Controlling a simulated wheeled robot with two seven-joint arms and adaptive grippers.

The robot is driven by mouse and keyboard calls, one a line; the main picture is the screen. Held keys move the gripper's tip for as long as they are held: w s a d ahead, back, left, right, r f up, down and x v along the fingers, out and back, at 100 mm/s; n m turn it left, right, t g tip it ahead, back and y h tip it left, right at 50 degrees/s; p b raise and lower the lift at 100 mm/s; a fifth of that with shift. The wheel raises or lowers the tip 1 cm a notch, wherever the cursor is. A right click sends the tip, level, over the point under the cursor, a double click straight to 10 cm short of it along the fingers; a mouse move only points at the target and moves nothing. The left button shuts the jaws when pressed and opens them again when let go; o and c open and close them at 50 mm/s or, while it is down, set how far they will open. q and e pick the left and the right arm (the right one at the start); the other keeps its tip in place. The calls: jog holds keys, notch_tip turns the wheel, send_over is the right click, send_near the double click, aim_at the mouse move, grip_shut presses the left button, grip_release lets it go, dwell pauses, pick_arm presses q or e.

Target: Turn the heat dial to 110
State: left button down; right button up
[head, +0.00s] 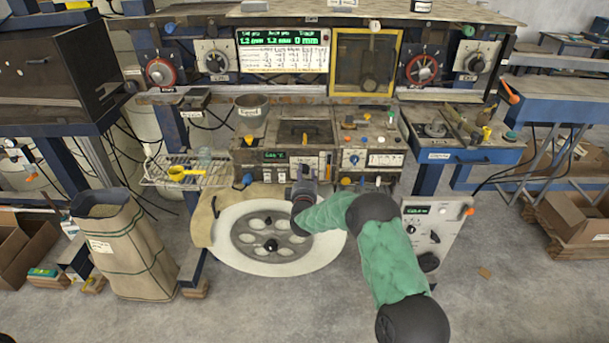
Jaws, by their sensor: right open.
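Several round dials show, and their labels are too small to read, so I cannot tell which is the heat dial. On the upper panel are a red-rimmed dial (161,72) and a pale dial (216,62) at left, and a red-rimmed dial (421,69) and a pale dial (474,62) at right. Small knobs sit on the central machine (240,158), beside a green readout (275,156). My right gripper (304,170) is open in front of this machine's lower front, and hides part of it. My left gripper is out of view.
A round white plate with a grey holed disc (270,238) lies below my right gripper. A control box (432,238) is right of my arm. A blue drawer (462,150) holds tools.

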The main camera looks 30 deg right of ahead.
jog(key=v, duration=1.2)
jog(key=shift+f, duration=0.1)
jog(key=s+a+f+m+g+y, duration=0.25)
jog(key=s+a+f+y, duration=0.25)
jog(key=a+f, duration=0.45)
jog(key=s+a+f+m+g+y, duration=0.1)
jog(key=s+a+f+g+y, duration=0.5)
jog(key=f, duration=0.7)
jog(key=s+a+f+m+g+y, duration=0.1)
jog(key=s+a+f+g, duration=0.1)
jog(key=s+a, duration=0.2)
jog(key=s+a+f+m+g, duration=0.2)
jog(key=s+a+f, duration=0.1)
jog(key=s, duration=0.8)
jog(key=s+a+f+m+g+y, duration=0.1)
jog(key=s+a+f+g, duration=0.1)
jog(key=s+a, duration=0.4)
jog(key=shift+s+f+y, duration=0.3)
jog(key=shift+s+f, duration=0.25)
jog(key=shift+s, duration=0.2)
jog(key=shift+m, duration=0.25)
